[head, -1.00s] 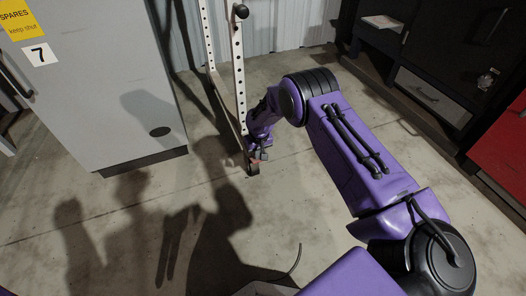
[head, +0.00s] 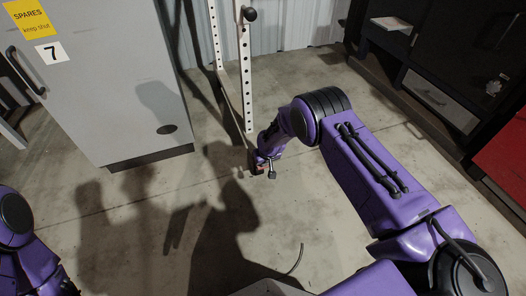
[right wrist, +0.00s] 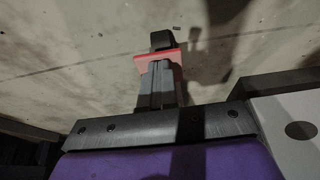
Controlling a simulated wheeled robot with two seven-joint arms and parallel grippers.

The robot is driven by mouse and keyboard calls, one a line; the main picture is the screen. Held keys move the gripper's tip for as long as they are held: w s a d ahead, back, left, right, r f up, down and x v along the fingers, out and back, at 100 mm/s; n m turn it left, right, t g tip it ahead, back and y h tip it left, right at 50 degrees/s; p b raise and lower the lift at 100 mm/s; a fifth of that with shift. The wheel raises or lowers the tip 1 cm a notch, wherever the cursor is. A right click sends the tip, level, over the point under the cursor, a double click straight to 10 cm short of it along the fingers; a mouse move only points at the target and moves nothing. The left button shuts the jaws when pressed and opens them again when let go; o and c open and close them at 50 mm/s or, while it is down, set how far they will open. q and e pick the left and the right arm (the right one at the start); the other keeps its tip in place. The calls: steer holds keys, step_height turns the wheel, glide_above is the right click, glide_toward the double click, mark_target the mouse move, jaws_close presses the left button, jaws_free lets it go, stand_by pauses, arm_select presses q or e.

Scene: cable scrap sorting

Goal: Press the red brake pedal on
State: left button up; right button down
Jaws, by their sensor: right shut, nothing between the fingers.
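The red brake pedal (right wrist: 155,56) shows in the right wrist view as a red plate with a dark block behind it. In the head view only a small red patch (head: 260,168) shows low by the white perforated upright. My right gripper (right wrist: 160,88) is shut and empty, its grey fingers pointing at the red plate and overlapping its lower part in the picture. I cannot tell whether they touch it. In the head view the right gripper (head: 262,164) is small and partly hidden by its own wrist. My left arm shows at the lower left, its gripper out of view.
A white perforated upright (head: 245,80) with a black knob stands behind my right gripper. A grey cabinet (head: 110,90) marked 7 stands at left. Dark cabinets (head: 460,60) and a red one (head: 505,155) stand at right. The concrete floor (head: 140,205) between is mostly clear.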

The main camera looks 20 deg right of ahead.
step_height(320, 180, up, 5)
steer(key=p, duration=0.4)
arm_select(q)
step_height(320, 180, up, 9)
steer(key=w+a+n+t+y+p, duration=0.1)
steer(key=p, duration=0.3)
steer(key=shift+w+f+t, duration=0.2)
steer(key=shift+w+t, duration=0.1)
steer(key=shift+w, duration=0.1)
arm_select(e)
steer(key=s+v, duration=0.2)
steer(key=v, duration=0.7)
steer(key=shift+a+f, duration=0.15)
steer(key=shift+f, duration=0.3)
steer(key=s+d+f+m+g+h, duration=0.1)
steer(key=s+d+f+m+h, duration=0.15)
steer(key=s, duration=1.55)
steer(key=s+d+f+m+h, duration=0.1)
steer(key=s+f+m, duration=0.15)
steer(key=s, duration=1.55)
arm_select(q)
step_height(320, 180, up, 30)
steer(key=p, duration=3)
arm_select(e)
step_height(320, 180, up, 30)
steer(key=shift+w+m, duration=0.35)
steer(key=shift+m, duration=0.05)
